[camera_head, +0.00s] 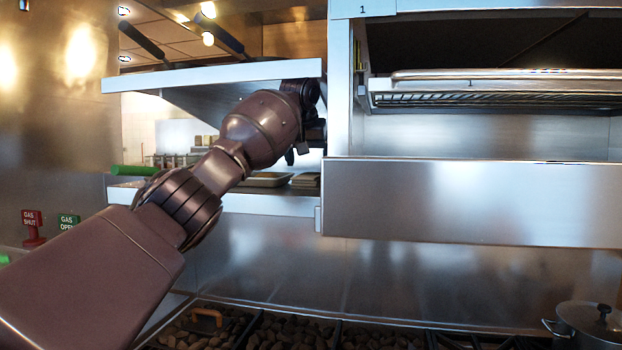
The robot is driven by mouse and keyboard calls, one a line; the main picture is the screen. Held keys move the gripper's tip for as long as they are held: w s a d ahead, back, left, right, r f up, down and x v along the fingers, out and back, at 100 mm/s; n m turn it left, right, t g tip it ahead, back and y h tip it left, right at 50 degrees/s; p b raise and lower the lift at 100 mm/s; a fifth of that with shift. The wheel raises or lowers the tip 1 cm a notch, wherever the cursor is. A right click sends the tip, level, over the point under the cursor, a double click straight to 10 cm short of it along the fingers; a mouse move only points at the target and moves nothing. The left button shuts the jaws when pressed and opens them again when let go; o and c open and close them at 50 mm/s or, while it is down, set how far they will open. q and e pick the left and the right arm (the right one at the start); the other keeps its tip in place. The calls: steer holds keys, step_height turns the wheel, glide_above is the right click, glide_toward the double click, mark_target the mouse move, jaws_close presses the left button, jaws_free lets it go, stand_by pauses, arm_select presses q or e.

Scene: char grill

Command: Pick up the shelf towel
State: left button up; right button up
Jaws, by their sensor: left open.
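My left arm reaches in from the left to the open shelf unit. My left gripper (302,150) is open, with its fingers pointing down over the right end of the lower shelf (262,205). A small folded, beige-grey stack (306,180) lies just below it and looks like the towel, but it is small and partly hidden. I see a gap between the visible fingertip and the stack. My right gripper is not in view.
A shallow tray (267,179) sits left of the stack. The upper shelf (215,75) is close above my gripper, and a steel post (338,90) stands to the right. A pot (588,322) stands at the lower right beside the charcoal grill (290,332).

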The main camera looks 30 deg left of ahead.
mark_target(311, 174)
arm_select(q)
steer(key=shift+p+x, duration=0.5)
steer(key=shift+x, duration=1.85)
steer(key=c, duration=0.7)
